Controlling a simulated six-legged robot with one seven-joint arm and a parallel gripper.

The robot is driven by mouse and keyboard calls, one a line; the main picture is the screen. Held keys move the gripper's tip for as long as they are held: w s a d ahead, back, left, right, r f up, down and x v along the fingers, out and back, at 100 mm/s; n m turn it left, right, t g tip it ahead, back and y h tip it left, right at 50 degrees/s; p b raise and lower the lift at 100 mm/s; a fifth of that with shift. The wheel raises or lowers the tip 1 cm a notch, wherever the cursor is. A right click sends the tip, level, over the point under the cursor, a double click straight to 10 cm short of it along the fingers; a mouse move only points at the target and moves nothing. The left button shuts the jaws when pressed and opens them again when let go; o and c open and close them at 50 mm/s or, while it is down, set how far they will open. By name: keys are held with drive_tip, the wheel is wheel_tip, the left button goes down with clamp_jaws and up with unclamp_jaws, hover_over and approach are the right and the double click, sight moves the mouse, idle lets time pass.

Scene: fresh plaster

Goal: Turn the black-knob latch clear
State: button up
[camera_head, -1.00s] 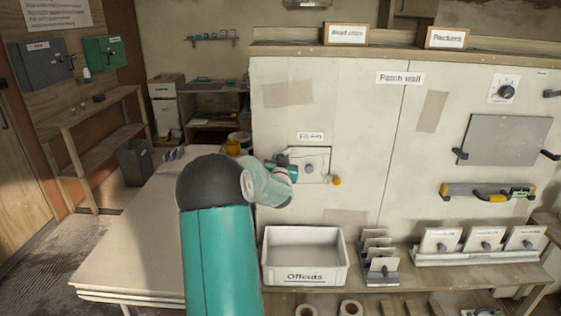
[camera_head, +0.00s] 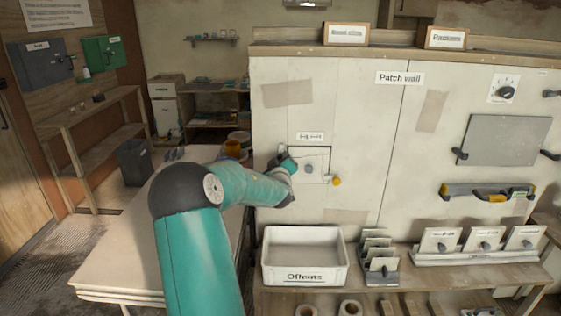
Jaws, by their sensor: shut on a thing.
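A small pale hatch panel (camera_head: 318,160) with a grey round spot in its middle is set in the patch wall, under a small label. A yellow knob (camera_head: 336,181) shows at its lower right edge. My gripper (camera_head: 284,157) is at the panel's left edge, shut on the black-knob latch there. The black knob itself is hidden by the gripper and too small to make out. A thin pale piece stands upright just above the fingertips.
A white Offcuts bin (camera_head: 305,278) stands on the bench below the panel, with a rack of small boards (camera_head: 378,262) right of it. A grey board (camera_head: 507,140) and a yellow level (camera_head: 488,192) hang at the right. A pale table (camera_head: 125,235) is at the left.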

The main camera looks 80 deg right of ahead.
drive_tip(key=shift+n, duration=0.5)
drive_tip(key=o, duration=1)
drive_tip(key=v, duration=1.3)
drive_tip(key=shift+a, duration=0.4)
